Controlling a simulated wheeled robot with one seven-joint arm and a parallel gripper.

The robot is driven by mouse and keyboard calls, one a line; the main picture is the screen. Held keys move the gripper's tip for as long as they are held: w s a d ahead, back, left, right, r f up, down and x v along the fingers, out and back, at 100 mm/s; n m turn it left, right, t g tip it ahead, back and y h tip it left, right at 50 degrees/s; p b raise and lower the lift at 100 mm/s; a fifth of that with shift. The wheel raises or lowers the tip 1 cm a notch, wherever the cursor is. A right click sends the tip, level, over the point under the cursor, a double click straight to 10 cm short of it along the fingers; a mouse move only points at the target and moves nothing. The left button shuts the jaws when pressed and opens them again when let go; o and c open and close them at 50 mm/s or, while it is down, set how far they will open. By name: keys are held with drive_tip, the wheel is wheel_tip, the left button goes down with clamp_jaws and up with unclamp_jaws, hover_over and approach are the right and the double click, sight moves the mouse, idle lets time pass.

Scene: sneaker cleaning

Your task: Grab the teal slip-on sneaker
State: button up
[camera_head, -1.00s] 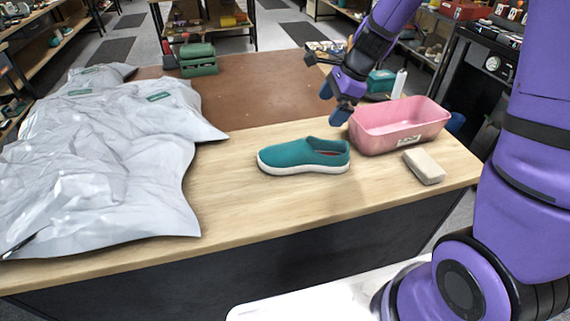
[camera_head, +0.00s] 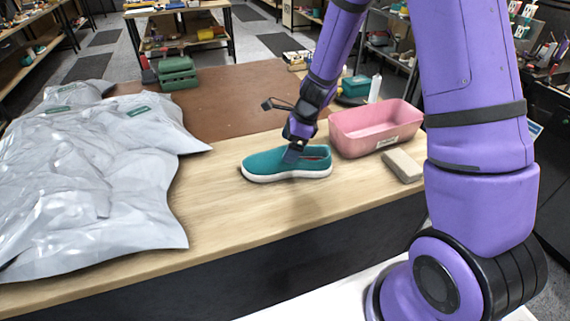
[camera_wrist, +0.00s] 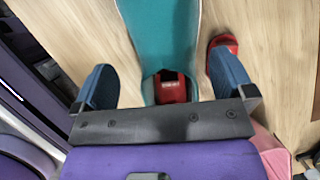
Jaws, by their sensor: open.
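The teal slip-on sneaker (camera_head: 268,164) lies upright on the light wood worktop, its white sole down and its toe to the left. My gripper (camera_head: 293,153) is down at the sneaker's opening, in front of part of its upper. In the wrist view, the sneaker (camera_wrist: 163,28) runs between the two blue fingers of my gripper (camera_wrist: 160,66), with a visible gap on each side. The gripper is open and holds nothing. The red insole patch shows in the shoe opening near the gripper's palm.
A pink bin (camera_head: 376,130) stands close to the right of the sneaker, with a beige block (camera_head: 402,165) before it. A grey plastic bag (camera_head: 90,190) covers the left side. A small red object (camera_wrist: 224,44) is beside the right finger. Wood in front of the sneaker is clear.

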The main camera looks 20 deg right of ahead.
drive_tip(key=shift+x, duration=1.95)
drive_tip(key=shift+w+d, duration=0.1)
drive_tip(key=shift+d, duration=0.1)
drive_tip(key=c, duration=1)
